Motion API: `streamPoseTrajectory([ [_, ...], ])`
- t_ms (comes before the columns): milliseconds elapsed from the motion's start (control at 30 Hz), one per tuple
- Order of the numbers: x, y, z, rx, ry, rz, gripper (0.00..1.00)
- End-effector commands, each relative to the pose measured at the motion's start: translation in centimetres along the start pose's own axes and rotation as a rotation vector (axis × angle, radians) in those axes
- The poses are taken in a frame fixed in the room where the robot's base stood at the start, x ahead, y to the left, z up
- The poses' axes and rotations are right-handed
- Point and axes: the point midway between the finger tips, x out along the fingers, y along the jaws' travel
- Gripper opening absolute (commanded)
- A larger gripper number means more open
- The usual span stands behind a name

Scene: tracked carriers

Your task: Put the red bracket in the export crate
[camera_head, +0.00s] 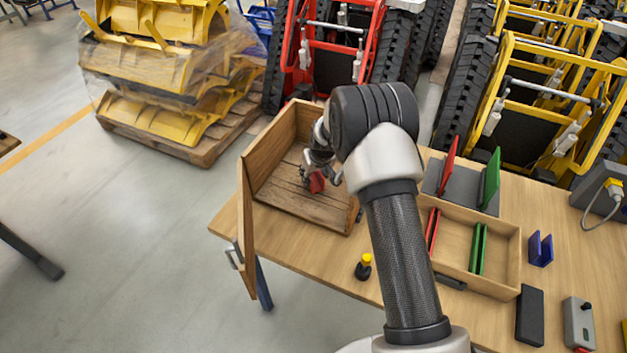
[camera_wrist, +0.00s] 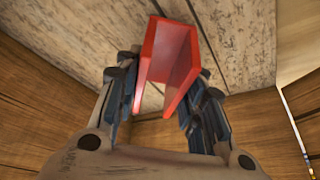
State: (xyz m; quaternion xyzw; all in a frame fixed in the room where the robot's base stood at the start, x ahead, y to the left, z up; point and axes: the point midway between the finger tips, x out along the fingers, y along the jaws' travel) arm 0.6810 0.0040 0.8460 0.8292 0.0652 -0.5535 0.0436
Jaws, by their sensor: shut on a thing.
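The red bracket (camera_head: 317,182) is a U-shaped channel, seen large in the wrist view (camera_wrist: 160,50). My gripper (camera_head: 319,172) is shut on it, with one dark finger on each side in the wrist view (camera_wrist: 163,88). The gripper and bracket are within the open wooden crate (camera_head: 283,136) at the table's left end. The bracket shows over the crate's plank floor. I cannot tell whether it touches the floor. The crate's hinged door (camera_head: 246,235) stands open towards the front left. My arm hides part of the crate's right side.
A wooden tray (camera_head: 511,262) right of my arm holds a red piece (camera_head: 433,230) and a green piece (camera_head: 478,248). Behind it, a grey holder (camera_head: 464,188) bears red and green plates.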

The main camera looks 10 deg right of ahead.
Motion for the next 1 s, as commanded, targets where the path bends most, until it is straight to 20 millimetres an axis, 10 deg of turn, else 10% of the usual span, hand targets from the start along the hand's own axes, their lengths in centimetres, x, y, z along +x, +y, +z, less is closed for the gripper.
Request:
streamPoseTrajectory([
  [500,2.3,0.0,0.9,0.000,0.002,0.001,0.02],
  [533,2.3,0.0,1.0,0.000,0.000,0.000,0.38],
  [1000,2.2,0.0,0.9,0.000,0.000,0.000,0.56],
])
